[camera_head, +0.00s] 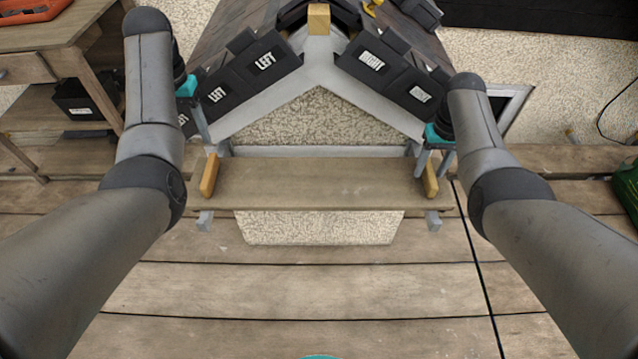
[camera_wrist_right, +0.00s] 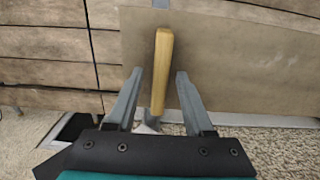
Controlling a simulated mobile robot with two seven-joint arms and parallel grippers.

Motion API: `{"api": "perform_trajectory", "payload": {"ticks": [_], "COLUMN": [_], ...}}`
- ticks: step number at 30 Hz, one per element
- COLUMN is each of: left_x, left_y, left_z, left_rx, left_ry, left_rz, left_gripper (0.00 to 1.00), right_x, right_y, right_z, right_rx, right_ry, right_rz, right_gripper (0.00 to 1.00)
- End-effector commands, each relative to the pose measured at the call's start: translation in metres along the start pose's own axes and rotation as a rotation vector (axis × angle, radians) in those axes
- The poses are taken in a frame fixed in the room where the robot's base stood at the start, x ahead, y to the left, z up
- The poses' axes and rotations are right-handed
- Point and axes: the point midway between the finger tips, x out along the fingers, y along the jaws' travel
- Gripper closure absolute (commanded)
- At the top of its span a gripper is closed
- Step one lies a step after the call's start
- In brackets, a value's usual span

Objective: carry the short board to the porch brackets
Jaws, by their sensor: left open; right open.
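The short board (camera_head: 315,183) lies level across the grey porch brackets, whose ends show at its left (camera_head: 205,221) and right (camera_head: 433,221) front corners. A wooden handle stands at its left end (camera_head: 209,176) and another at its right end (camera_head: 430,181). My left gripper (camera_head: 206,140) is open, just above and behind the left handle. My right gripper (camera_head: 433,165) is open at the right handle. In the right wrist view, the right gripper's fingers (camera_wrist_right: 159,80) stand apart on either side of the handle (camera_wrist_right: 163,62), with gaps visible.
Behind the board rises a small gabled roof with dark tiles marked LEFT (camera_head: 265,62) and RIGHT (camera_head: 372,61). A wooden workbench (camera_head: 60,60) stands at the left. A green object (camera_head: 627,190) lies at the far right. The plank floor (camera_head: 300,290) in front is clear.

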Motion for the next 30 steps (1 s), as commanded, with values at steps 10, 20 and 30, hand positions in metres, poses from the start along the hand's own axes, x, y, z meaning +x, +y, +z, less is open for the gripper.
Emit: {"api": "perform_trajectory", "payload": {"ticks": [10, 20, 30], "left_x": [0.000, 0.000, 0.001], "left_y": [0.000, 0.000, 0.000], "left_z": [0.000, 0.000, 0.000], "left_rx": [0.000, 0.000, 0.000], "left_ry": [0.000, 0.000, 0.000], "left_rz": [0.000, 0.000, 0.000], "left_gripper": [0.48, 0.48, 0.48], "right_x": [-0.053, -0.104, -0.111], "right_y": [0.000, 0.000, 0.000], "right_z": [-0.001, 0.000, 0.000], "right_rx": [-0.001, -0.001, -0.001], "right_ry": [0.006, 0.002, 0.001], "right_rz": [0.002, 0.000, 0.000], "right_gripper": [0.48, 0.48, 0.48]}}
